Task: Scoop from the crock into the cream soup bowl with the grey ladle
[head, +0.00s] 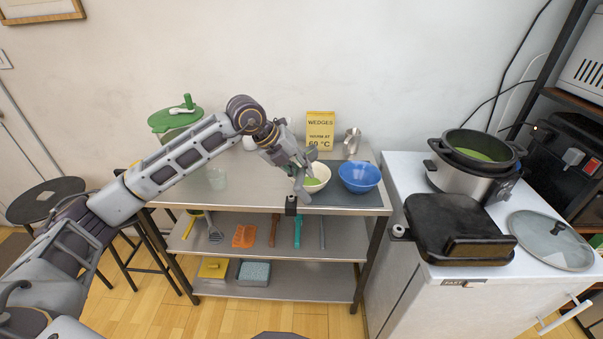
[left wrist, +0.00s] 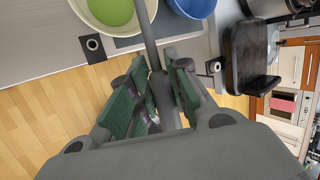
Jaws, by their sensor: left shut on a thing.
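My left gripper (head: 302,164) is shut on the grey ladle, whose handle (left wrist: 147,38) runs up between the fingers in the left wrist view. The gripper is above the cream soup bowl (head: 323,171), which holds green soup and also shows in the left wrist view (left wrist: 92,24). The ladle's head is hidden or out of frame, so I cannot tell whether it is in the bowl or what it holds. The crock (head: 463,178) stands uncovered on the right counter with green soup in its dark pot. My right gripper is not in view.
A blue bowl (head: 359,177) stands right of the cream bowl on a dark mat. A yellow sign (head: 320,130) and a metal pitcher (head: 352,141) are behind.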

